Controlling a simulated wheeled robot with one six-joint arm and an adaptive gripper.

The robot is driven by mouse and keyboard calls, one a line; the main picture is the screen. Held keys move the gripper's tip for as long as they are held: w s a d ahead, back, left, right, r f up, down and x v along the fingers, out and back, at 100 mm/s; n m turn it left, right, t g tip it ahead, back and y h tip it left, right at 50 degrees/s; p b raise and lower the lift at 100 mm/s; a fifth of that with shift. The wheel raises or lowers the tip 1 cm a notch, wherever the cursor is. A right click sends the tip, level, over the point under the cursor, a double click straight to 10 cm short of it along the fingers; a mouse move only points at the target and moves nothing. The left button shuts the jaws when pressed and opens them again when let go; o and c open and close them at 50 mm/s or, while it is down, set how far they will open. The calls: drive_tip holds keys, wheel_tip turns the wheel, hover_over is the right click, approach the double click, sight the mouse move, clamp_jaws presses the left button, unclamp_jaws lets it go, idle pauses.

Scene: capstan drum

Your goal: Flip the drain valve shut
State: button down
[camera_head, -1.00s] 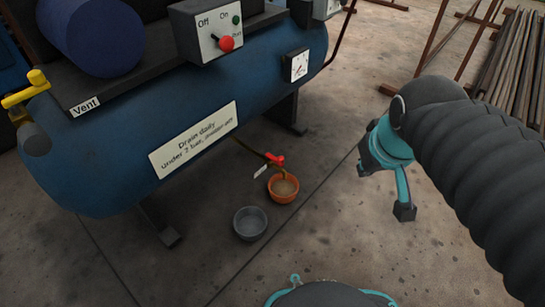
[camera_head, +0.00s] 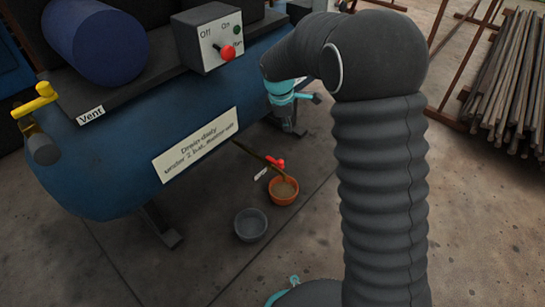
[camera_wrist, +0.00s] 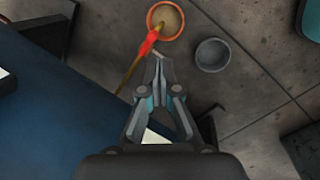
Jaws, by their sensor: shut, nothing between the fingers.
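In the head view my gripper (camera_head: 291,128) shows beside the tank, above and right of the valve.
A grey bowl (camera_head: 251,225) stands left of the orange one. The blue tank (camera_head: 100,165) carries a yellow vent lever (camera_head: 35,101) and a switch box (camera_head: 211,45) with a red knob. Steel pipes (camera_head: 510,95) lie at the right.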

sight(275, 161)
drive_tip(key=w+a+f+n, duration=0.2)
drive_tip(key=a+f, duration=0.1)
drive_tip(key=f, duration=0.3)
drive_tip(key=w+a+f+n, duration=0.2)
drive_tip(key=a+f+n, duration=0.1)
drive_tip(key=f, duration=0.4)
drive_tip(key=shift+w+a+g+h+p, duration=0.15)
drive_tip(key=shift+a+g+h+p, duration=0.2)
drive_tip(key=shift+a+g+h, duration=0.05)
drive_tip(key=shift+f, duration=0.1)
drive_tip(key=b+x, duration=0.1)
drive_tip(key=x, duration=0.8)
drive_tip(key=shift+f, duration=0.4)
